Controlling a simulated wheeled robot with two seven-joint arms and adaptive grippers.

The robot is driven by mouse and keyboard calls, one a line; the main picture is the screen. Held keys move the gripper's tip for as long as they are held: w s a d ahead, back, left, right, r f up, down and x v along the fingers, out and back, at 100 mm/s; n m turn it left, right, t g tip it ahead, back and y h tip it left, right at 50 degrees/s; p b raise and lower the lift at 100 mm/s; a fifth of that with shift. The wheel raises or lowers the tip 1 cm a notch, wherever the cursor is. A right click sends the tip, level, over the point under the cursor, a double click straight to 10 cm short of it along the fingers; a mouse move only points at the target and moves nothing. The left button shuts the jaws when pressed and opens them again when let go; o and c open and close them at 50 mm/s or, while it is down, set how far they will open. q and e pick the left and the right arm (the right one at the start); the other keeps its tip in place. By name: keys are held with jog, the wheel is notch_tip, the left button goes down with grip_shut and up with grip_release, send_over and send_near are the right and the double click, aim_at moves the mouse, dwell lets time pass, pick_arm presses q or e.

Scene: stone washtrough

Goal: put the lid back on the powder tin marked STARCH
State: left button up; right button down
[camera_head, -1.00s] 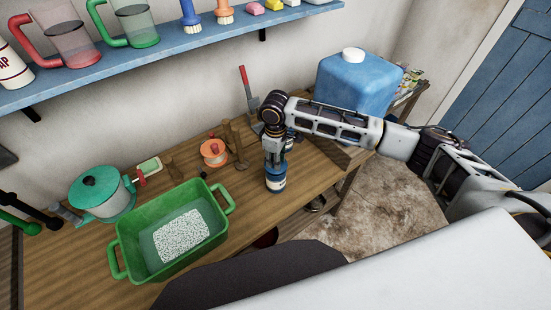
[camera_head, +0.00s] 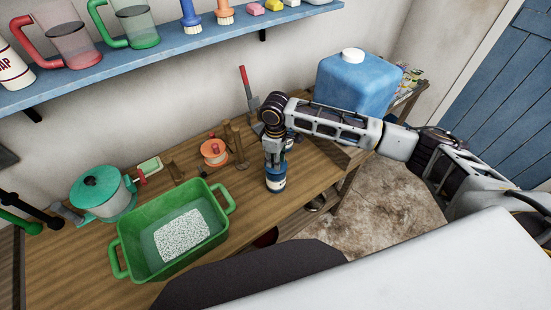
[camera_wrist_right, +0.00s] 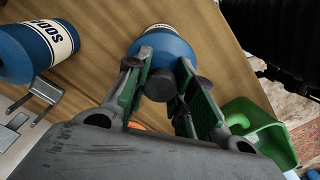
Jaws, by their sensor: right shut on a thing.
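A blue tin with a pale label (camera_head: 276,184) stands upright near the front edge of the wooden bench. Its marking is too small to read in the head view. My right gripper (camera_head: 273,157) points down directly over it. In the right wrist view the gripper (camera_wrist_right: 168,75) is shut on a blue lid (camera_wrist_right: 172,48) with a dark knob (camera_wrist_right: 160,86). The pale label of the tin (camera_wrist_right: 158,27) shows just past the lid. I cannot tell whether the lid is seated or slightly above the rim. My left gripper is not in view.
A blue tin marked SODA (camera_wrist_right: 38,50) is close beside the gripper. A green tub (camera_head: 210,245) with white granules stands to the left on the bench. An orange spool (camera_head: 213,152) and a large blue canister (camera_head: 355,85) stand farther back.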

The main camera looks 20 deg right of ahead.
jog(key=shift+f+p, duration=0.1)
jog(key=shift+p, duration=0.85)
dwell(1.3)
dwell(0.4)
jog(key=c, duration=1.1)
grip_release()
jog(key=shift+c, duration=0.2)
jog(key=o, duration=0.5)
jog(key=shift+r+p, duration=0.5)
jog(key=shift+r, duration=3)
